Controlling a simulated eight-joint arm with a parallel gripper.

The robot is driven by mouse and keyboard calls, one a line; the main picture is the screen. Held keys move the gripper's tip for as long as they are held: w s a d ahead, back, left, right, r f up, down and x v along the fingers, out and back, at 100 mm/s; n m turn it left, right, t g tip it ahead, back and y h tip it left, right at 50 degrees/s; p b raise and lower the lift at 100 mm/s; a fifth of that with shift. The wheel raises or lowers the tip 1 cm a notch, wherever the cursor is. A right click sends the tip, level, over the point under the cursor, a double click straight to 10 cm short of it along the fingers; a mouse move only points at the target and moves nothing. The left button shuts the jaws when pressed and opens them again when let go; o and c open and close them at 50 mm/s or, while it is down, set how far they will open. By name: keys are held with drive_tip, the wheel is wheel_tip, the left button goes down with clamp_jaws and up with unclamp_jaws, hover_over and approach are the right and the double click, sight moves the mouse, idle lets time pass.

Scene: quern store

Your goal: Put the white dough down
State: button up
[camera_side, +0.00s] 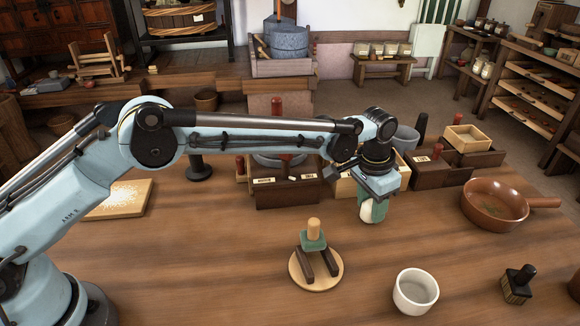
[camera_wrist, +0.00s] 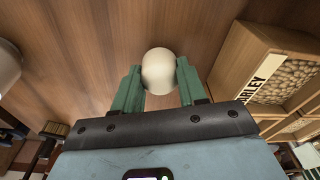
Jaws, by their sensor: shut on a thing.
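The white dough (camera_wrist: 158,72) is a smooth pale ball between the green fingers of my gripper (camera_wrist: 158,90) in the wrist view. In the side view the dough (camera_side: 367,211) shows at the lower end of my gripper (camera_side: 372,208), held above the brown wooden table (camera_side: 200,275). My gripper is shut on it. The fingers touch the dough on both sides, and bare table shows beyond it in the wrist view.
A wooden box labelled BARLEY (camera_wrist: 275,70) stands close on the right in the wrist view.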

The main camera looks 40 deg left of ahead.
sight(366, 206)
drive_tip(key=shift+f, duration=0.15)
drive_tip(key=o, duration=1.1)
wheel_tip(366, 206, up, 12)
drive_tip(key=s, duration=0.1)
drive_tip(key=s+a+r+n+t, duration=0.1)
drive_tip(key=s+a+r+n, duration=0.15)
drive_tip(key=a+r, duration=0.5)
drive_tip(key=s+a+f+n+t, duration=0.2)
drive_tip(key=s+a+t, duration=0.1)
drive_tip(key=s+a, duration=1.05)
drive_tip(key=s+a+f, duration=0.1)
drive_tip(key=s, duration=0.1)
drive_tip(key=s+a+f+n+t, duration=0.1)
drive_tip(key=s+a+f, duration=0.1)
drive_tip(key=s+a+f+t, duration=0.1)
drive_tip(key=s+a+f, duration=0.1)
drive_tip(key=shift+s+a+f+y, duration=0.1)
drive_tip(key=shift+s+a+y, duration=0.1)
drive_tip(key=shift+s+y, duration=0.1)
